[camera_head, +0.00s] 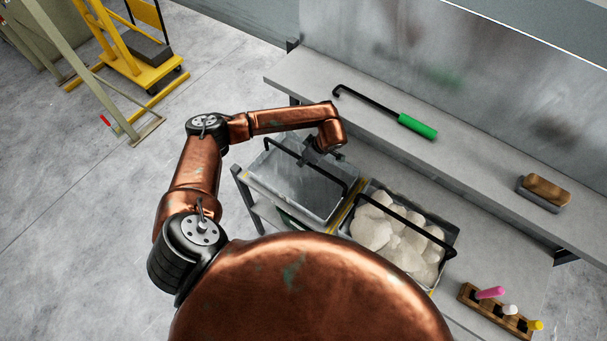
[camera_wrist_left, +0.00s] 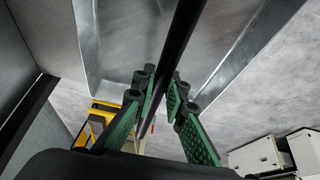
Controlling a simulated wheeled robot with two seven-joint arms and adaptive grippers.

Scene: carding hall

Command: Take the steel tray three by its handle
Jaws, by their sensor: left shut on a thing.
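An empty steel tray (camera_head: 288,180) with a black bar handle (camera_head: 331,178) stands at the left end of the lower surface, in the middle of the head view. My left gripper (camera_head: 314,154) is over the tray, at its handle. In the left wrist view the green-padded fingers (camera_wrist_left: 163,92) are shut on the black handle (camera_wrist_left: 179,32), one on each side, with the tray (camera_wrist_left: 125,40) behind. I cannot read any number on the tray. My right gripper is out of view.
A second tray with a black handle (camera_head: 402,216) holds pale fluffy lumps (camera_head: 385,235), close on the right. A green-handled hook (camera_head: 417,126) and a brush (camera_head: 545,191) lie on the shelf behind. A wooden rack (camera_head: 494,312) is at lower right. Open floor lies left.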

